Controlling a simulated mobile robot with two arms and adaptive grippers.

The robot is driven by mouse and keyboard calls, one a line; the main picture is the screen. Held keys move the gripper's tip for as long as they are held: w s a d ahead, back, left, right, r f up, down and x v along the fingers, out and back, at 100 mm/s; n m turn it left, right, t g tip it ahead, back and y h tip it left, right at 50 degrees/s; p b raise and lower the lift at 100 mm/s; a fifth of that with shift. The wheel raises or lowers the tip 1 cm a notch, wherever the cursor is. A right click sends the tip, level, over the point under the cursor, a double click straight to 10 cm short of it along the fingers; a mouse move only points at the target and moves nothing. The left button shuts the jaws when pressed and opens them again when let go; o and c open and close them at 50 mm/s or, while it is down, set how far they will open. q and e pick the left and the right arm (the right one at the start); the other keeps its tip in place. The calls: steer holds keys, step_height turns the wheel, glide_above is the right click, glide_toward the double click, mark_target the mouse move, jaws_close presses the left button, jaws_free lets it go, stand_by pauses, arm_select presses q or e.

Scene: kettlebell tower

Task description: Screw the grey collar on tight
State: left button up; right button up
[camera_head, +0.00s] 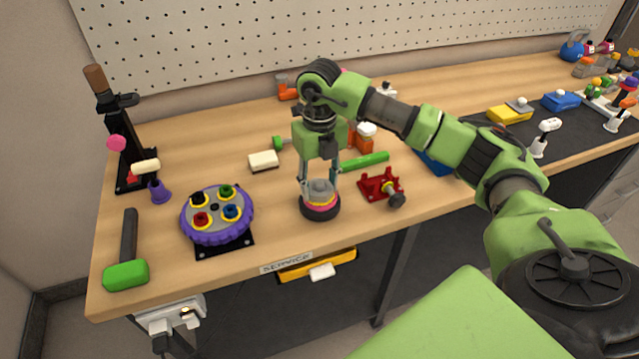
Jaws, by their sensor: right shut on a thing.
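The grey collar (320,188) sits at the top of a small stack near the front middle of the workbench. Under it are a yellow ring (321,200), a pink layer (320,208) and a round black base (320,213). My right gripper (320,184) points straight down over the stack. Its two fingers are shut on the grey collar, one on each side. The fingers partly cover the collar, and I cannot tell how tightly it sits. My left gripper is not in view.
A purple turntable (217,236) with coloured knobs stands left of the stack, and a red fixture (378,187) stands close on its right. A green bar (364,162) lies behind. A green mallet (126,274) lies at the front left. The bench's front edge is close.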

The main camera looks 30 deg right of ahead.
steer(key=shift+w+r+m, duration=0.1)
steer(key=shift+r+m, duration=0.05)
steer(key=shift+m, duration=0.35)
steer(key=o, duration=1.3)
